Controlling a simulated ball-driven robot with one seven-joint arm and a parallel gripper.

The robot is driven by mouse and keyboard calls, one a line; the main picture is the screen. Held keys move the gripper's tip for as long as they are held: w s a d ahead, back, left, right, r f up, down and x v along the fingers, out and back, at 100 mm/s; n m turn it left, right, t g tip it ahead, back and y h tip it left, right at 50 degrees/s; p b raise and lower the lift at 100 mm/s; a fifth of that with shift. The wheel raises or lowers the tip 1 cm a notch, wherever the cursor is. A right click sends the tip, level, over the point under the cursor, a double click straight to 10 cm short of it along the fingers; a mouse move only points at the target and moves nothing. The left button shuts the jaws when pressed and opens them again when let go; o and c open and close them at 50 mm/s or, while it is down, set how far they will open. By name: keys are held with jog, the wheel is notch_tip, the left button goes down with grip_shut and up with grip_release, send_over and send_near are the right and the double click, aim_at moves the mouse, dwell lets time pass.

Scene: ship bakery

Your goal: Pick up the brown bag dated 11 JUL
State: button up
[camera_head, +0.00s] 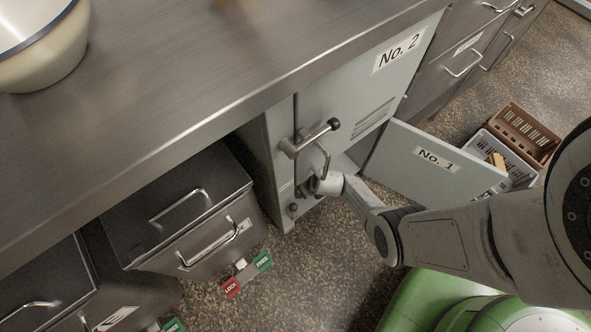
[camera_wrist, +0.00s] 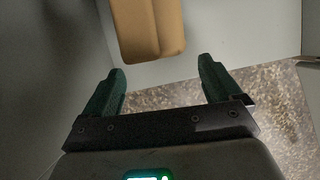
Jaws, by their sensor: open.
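A tan-brown object (camera_wrist: 150,27) with rounded lower corners, likely a paper bag, shows at the top of the wrist view. Its upper part is cut off, and no date is readable on it. My gripper (camera_wrist: 161,82) is open and empty, its two dark green fingers apart. The brown object lies beyond the fingertips, roughly in line with the gap and not touching them.
The No. 1 door (camera_head: 430,160) stands open right of my wrist. A grey crate (camera_head: 521,172) and a brown crate (camera_head: 533,122) sit on the floor beyond. Speckled floor shows below my fingers.

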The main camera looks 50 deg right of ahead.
jog(key=w+b, duration=0.1)
jog(key=w+d+b, duration=0.1)
jog(key=w, duration=0.1)
jog(key=w+d+f+b, duration=0.1)
jog(key=w, duration=0.1)
jog(key=shift+w, duration=0.2)
jog(key=c, duration=1.7)
jog(key=shift+w, duration=0.1)
